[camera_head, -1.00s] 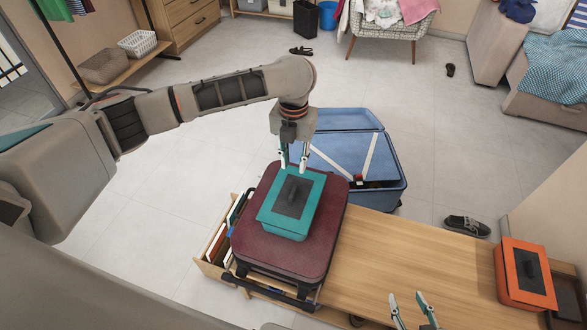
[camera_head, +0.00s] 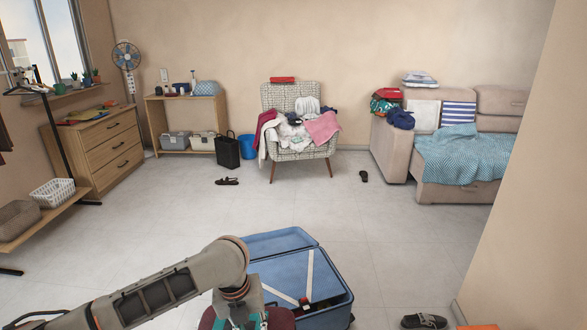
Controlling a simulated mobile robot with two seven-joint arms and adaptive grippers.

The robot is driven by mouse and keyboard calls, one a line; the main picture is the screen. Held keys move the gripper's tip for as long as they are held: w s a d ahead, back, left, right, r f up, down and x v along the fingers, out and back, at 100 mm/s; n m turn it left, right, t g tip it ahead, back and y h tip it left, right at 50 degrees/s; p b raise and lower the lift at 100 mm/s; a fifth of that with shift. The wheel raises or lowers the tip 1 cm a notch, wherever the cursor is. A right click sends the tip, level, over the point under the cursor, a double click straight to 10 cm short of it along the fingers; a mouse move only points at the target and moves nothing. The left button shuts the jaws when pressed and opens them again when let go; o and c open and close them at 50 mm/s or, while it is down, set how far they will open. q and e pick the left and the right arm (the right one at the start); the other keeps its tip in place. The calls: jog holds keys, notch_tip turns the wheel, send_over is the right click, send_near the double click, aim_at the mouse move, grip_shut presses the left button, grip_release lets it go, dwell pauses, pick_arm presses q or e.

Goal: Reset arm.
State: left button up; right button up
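My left arm reaches in from the bottom left, and its wrist hangs down at the bottom edge. My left gripper (camera_head: 248,321) is only partly in view, with teal parts showing; its fingertips are cut off, so I cannot see whether it is open or holds anything. Under it, the top of a dark red suitcase (camera_head: 281,318) peeks in at the bottom edge. The teal box on that suitcase cannot be made out clearly now. My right gripper is out of view.
An open blue suitcase (camera_head: 335,287) lies on the floor just beyond my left wrist. A clothes-covered armchair (camera_head: 290,150), a sofa (camera_head: 393,158) and a wooden dresser (camera_head: 105,165) stand farther back. A shoe (camera_head: 424,321) lies near the right wall.

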pick_arm(q)
jog(key=s+n+t, duration=0.1)
jog(key=s+n, duration=0.1)
jog(key=n, duration=0.2)
jog(key=s+f+n+t+h, duration=0.1)
jog(key=s+n+t, duration=0.1)
jog(key=n, duration=0.2)
jog(key=s+d+f+n+t+h, duration=0.1)
jog(key=s+n, duration=0.1)
jog(key=n, duration=0.2)
jog(key=shift+s+f, duration=0.25)
jog(key=shift+s, duration=0.15)
jog(key=s+a+r+n+t+y, duration=0.1)
jog(key=s+a+n+y, duration=0.3)
jog(key=s+a+n, duration=0.7)
jog(key=s+a+r+n+t+y, duration=0.1)
jog(key=s+a+n+y, duration=0.25)
jog(key=a, duration=1.25)
jog(key=w+d+f+n+t+h, duration=0.3)
jog(key=d+f+h, duration=0.4)
jog(key=d+f, duration=0.7)
jog(key=shift+d+t, duration=0.4)
jog(key=shift+d, duration=0.8)
